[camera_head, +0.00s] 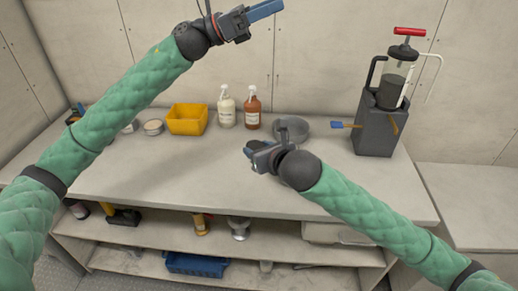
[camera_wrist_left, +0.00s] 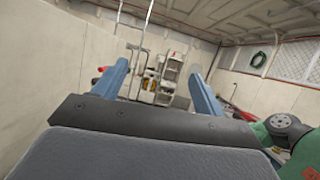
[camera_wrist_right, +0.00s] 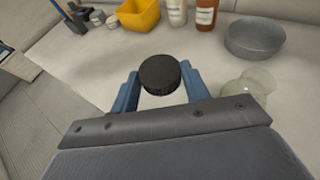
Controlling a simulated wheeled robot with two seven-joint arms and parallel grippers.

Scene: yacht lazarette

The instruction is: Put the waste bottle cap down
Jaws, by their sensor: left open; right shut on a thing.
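The waste bottle cap is a round black cap (camera_wrist_right: 160,74), seen in the right wrist view between the blue fingers of my right gripper (camera_wrist_right: 160,85). In the head view my right gripper (camera_head: 252,150) is over the middle of the workbench (camera_head: 185,170); the cap is hard to make out there, and its height above the bench is unclear. My left gripper (camera_head: 267,10) is raised high before the back wall, open and empty. Its two blue fingers stand apart in the left wrist view (camera_wrist_left: 160,78).
A grey bowl (camera_head: 296,128), a brown bottle (camera_head: 252,108), a cream bottle (camera_head: 227,108) and a yellow bin (camera_head: 188,120) stand along the back. A pump with a red handle (camera_head: 409,32) stands in a dark holder (camera_head: 378,128) at right. The front middle is clear.

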